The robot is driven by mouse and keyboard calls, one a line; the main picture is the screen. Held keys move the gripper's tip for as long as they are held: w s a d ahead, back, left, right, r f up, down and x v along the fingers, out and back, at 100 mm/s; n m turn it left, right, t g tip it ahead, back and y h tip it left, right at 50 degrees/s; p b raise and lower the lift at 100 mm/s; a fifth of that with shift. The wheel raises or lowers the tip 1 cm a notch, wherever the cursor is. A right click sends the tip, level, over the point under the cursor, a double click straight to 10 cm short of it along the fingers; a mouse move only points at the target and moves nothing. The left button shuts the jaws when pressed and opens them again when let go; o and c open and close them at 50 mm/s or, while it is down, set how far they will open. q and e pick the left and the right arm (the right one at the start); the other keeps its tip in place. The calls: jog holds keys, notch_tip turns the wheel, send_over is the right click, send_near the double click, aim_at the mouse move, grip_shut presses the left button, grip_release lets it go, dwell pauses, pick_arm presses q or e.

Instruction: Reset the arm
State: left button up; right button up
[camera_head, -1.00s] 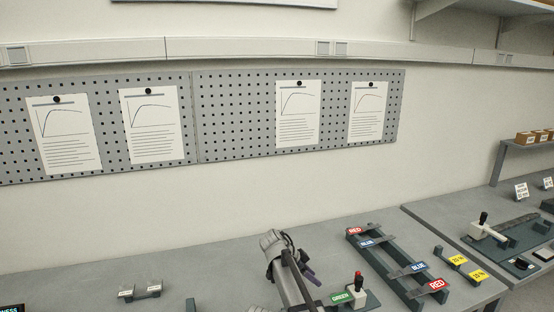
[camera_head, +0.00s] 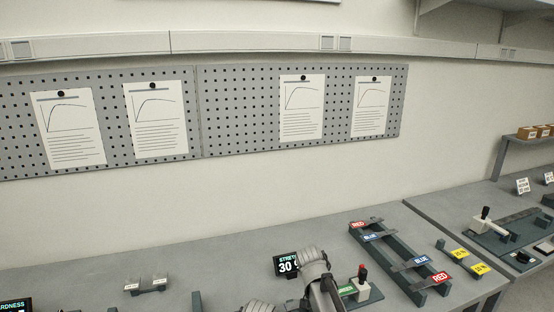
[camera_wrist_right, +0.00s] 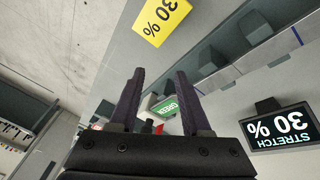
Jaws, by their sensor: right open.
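My right gripper (camera_wrist_right: 162,78) is open and empty in the right wrist view, its two dark purple fingers spread apart. Beyond them show a green label (camera_wrist_right: 166,107) and part of a pale block with red on it. In the head view my grey right arm stands at the bottom middle, and its fingers cannot be made out. Right of it is a small station with a red-knobbed lever (camera_head: 362,282) and a green label (camera_head: 347,290), partly hidden by my arm. A black display reading STRETCH 30 (camera_head: 286,264) stands just left of my arm. My left gripper does not show.
A dark rack (camera_head: 390,254) carries bars with red and blue labels. Yellow-labelled pieces (camera_head: 460,254) lie right of it. A small holder (camera_head: 146,285) stands at left, with another display (camera_head: 16,305) at the corner. The right bench (camera_head: 440,208) has a black-knobbed lever (camera_head: 485,219).

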jog(key=s+f+n+y, duration=0.1)
jog(key=s+n+y, duration=0.3)
jog(key=s+n, duration=0.75)
jog(key=s+a+g+h, duration=0.1)
jog(key=s+a, duration=0.7)
jog(key=a, duration=0.2)
jog(key=shift+s+f, duration=0.15)
jog(key=shift+s, duration=0.2)
